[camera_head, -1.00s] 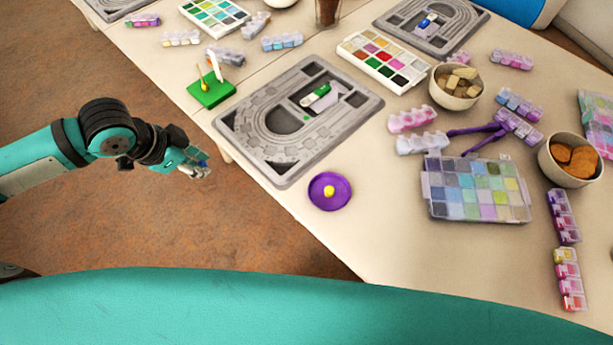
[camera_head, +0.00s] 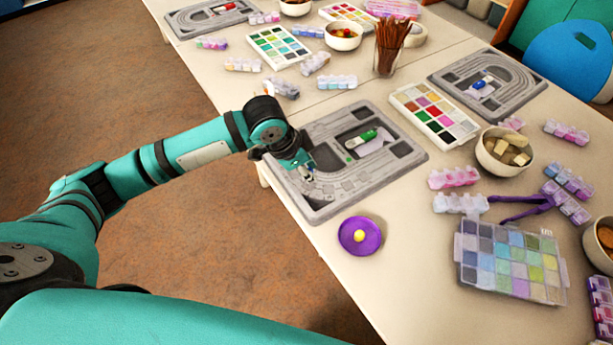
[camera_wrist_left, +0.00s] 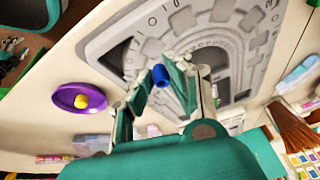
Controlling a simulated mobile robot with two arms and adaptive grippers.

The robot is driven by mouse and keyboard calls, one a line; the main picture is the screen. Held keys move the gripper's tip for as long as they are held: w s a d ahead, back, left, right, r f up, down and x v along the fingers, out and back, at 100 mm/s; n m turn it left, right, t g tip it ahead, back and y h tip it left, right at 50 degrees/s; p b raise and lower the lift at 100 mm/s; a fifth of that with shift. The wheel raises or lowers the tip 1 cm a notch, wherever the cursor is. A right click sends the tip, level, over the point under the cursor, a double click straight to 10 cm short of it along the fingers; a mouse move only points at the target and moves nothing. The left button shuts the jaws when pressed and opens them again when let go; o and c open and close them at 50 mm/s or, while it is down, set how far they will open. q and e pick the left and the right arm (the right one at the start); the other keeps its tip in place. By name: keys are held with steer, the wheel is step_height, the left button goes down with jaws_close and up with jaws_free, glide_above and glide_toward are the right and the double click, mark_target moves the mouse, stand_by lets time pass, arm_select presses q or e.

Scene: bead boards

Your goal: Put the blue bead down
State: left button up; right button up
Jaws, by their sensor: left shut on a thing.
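The blue bead (camera_wrist_left: 160,75) is between the two fingertips of my left gripper in the left wrist view. My left gripper (camera_head: 305,170) is shut on it, over the left part of the near grey bead board (camera_head: 400,150). The board also shows behind the bead in the left wrist view (camera_wrist_left: 115,55). The bead cannot be made out clearly in the head view. A yellow bead (camera_head: 359,236) lies in the purple dish (camera_head: 347,247) beside the board. My right gripper is not in view.
A green-and-white piece (camera_head: 363,138) lies in the board's middle recess. A paint set (camera_head: 436,115), a bowl of blocks (camera_head: 490,160) and a clear bead case (camera_head: 475,285) stand to the right. The table front right of the purple dish is clear.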

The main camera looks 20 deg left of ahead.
mark_target(308, 187)
arm_select(q)
steer(key=shift+f, duration=1.7)
steer(key=shift+s+f, duration=0.1)
steer(key=shift+f, duration=0.05)
steer(key=shift+s+f, duration=0.1)
steer(key=shift+f, duration=0.15)
steer(key=shift+s+f, duration=0.15)
steer(key=shift+f, duration=0.15)
steer(key=shift+c, duration=0.6)
steer(key=o, duration=0.8)
steer(key=shift+f, duration=0.2)
